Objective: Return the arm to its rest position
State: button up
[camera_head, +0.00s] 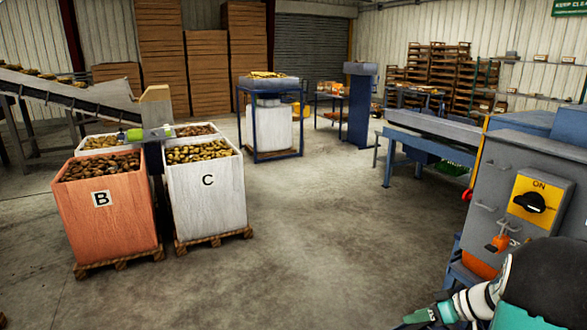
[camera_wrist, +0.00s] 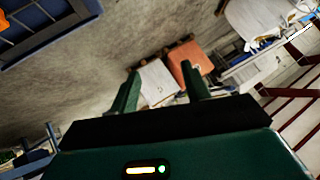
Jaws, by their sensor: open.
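My gripper (camera_wrist: 159,92) shows in the wrist view with its two green fingers apart and nothing between them. In the head view my gripper (camera_head: 418,318) is low at the right, in front of a grey machine panel. My white and teal arm rises beside it at the bottom right corner, partly cut off by the frame edge. The gripper touches nothing that I can see. In the wrist view the floor and, farther off, a white and an orange crate lie beyond the fingers.
The grey panel (camera_head: 487,211) with a yellow switch plate (camera_head: 532,200) stands close to my arm. Orange crate B (camera_head: 100,220) and white crate C (camera_head: 207,197) hold potatoes at the left. A blue-framed stand (camera_head: 299,118) is farther back. The middle floor (camera_head: 310,235) is clear.

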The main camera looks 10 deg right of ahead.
jog(key=s+a+r+g+h, duration=0.1)
jog(key=s+a+r+g, duration=0.1)
jog(key=a+r, duration=0.45)
jog(key=s+a+r+g+h, duration=0.1)
jog(key=s+a+r, duration=0.2)
jog(key=a, duration=0.6)
jog(key=s+a+r+m+t+h, duration=0.2)
jog(key=s+a+r+h, duration=0.3)
jog(key=s+a, duration=0.5)
jog(key=s+r+m, duration=0.1)
jog(key=s, duration=0.2)
jog(key=shift+r+m, duration=0.3)
jog(key=shift+r, duration=0.1)
jog(key=shift+s, duration=0.1)
jog(key=shift+c, duration=1.2)
jog(key=shift+d, duration=0.15)
